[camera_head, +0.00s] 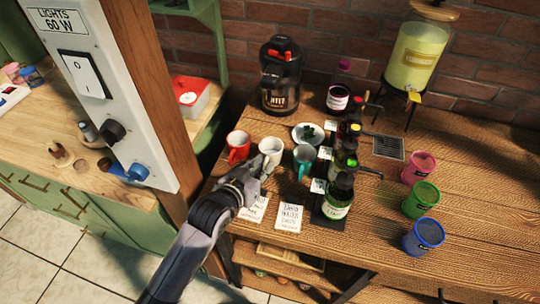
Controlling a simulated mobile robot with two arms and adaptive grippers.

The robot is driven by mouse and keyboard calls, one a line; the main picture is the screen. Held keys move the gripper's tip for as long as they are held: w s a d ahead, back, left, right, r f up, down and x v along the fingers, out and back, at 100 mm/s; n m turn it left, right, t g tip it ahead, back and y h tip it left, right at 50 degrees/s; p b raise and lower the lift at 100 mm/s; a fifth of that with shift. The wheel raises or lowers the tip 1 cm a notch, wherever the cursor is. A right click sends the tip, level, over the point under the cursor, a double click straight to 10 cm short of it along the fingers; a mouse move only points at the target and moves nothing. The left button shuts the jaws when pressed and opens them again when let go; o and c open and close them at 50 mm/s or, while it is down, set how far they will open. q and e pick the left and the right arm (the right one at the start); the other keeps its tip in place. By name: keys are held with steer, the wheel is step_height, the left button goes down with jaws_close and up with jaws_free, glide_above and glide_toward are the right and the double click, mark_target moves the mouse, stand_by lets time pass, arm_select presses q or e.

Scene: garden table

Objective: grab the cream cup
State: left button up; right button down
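The cream cup (271,148) stands upright on the wooden table, between a red mug (238,146) on its left and a teal cup (303,158) on its right. My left gripper (259,170) is at the near side of the cream cup, with its fingertips close to or against the cup's lower left side. The fingers cover part of the cup, and I cannot tell whether they touch it or how far apart they are. My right gripper is out of view.
White cards (290,217) lie in front. Pink, green and blue cups (424,236) stand at right. A wooden post (160,90) with a switch panel rises at left.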

arm_select(q)
jaws_close()
steer(key=shift+s, duration=0.1)
stand_by(0.6)
